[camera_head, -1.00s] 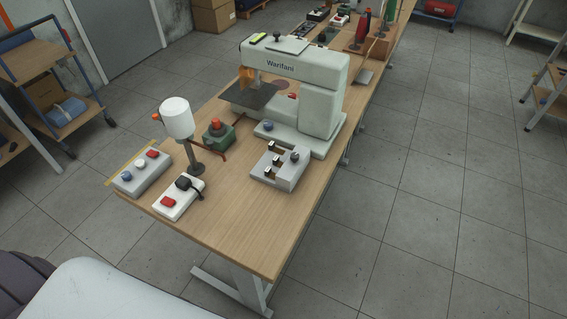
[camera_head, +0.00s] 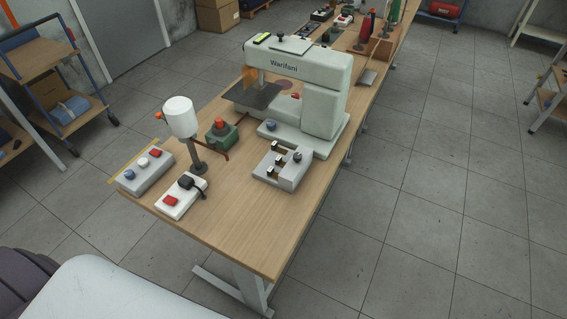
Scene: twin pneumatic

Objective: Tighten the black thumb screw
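A white machine labelled "Warifani" (camera_head: 327,105) stands on the wooden table. A small black knob (camera_head: 281,37) sits upright on top of its arm. A white block (camera_head: 285,176) with several metal-and-black fittings lies in front of the machine. A dark round knob (camera_head: 297,156) is on that block's right part. I cannot tell which of these black knobs is the thumb screw; both are small from here. Neither of my grippers is in view.
On the table (camera_head: 235,230), a box with blue, white and red buttons (camera_head: 146,174), a white box with a red button (camera_head: 180,200), a white canister on a post (camera_head: 181,118) and a green unit with a red knob (camera_head: 222,135) stand left. The table's front is clear. Grey floor lies open at right.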

